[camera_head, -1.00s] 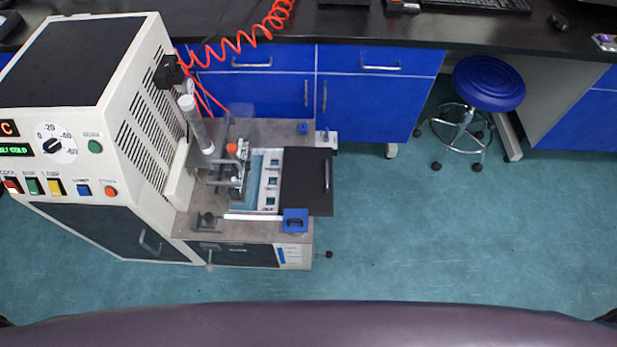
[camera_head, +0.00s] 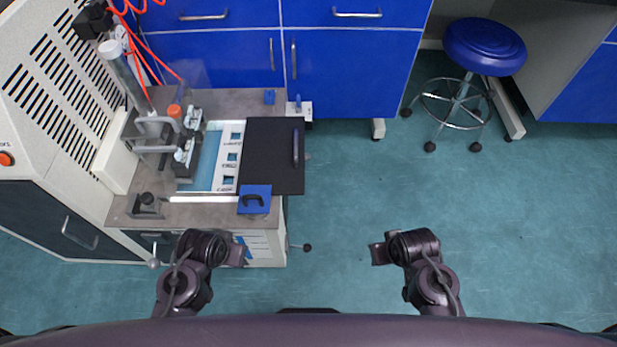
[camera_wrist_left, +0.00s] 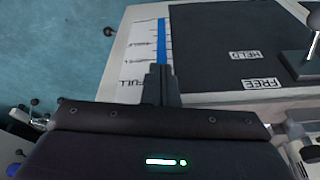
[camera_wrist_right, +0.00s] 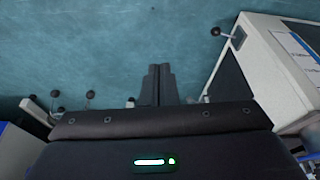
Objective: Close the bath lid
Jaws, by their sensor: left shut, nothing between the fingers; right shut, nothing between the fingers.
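The bath lid (camera_head: 285,170) is a flat black panel with a bar handle (camera_head: 296,147) near its right edge. It lies to the right of the bath (camera_head: 208,160), whose blue inside and white strip with square openings are uncovered. My left gripper (camera_head: 240,254) is shut and empty, in front of the machine and below the lid in the head view; its fingers show in the left wrist view (camera_wrist_left: 160,80). My right gripper (camera_head: 377,254) is shut and empty over open floor, right of the machine; its fingers also show in the right wrist view (camera_wrist_right: 158,82).
A blue block with a black handle (camera_head: 254,192) sits at the deck's front right corner, close to the lid. A metal fixture with an orange cap (camera_head: 174,111) stands at the bath's left. A knobbed rod (camera_head: 307,247) sticks out right. A blue stool (camera_head: 485,46) stands back right; floor between is clear.

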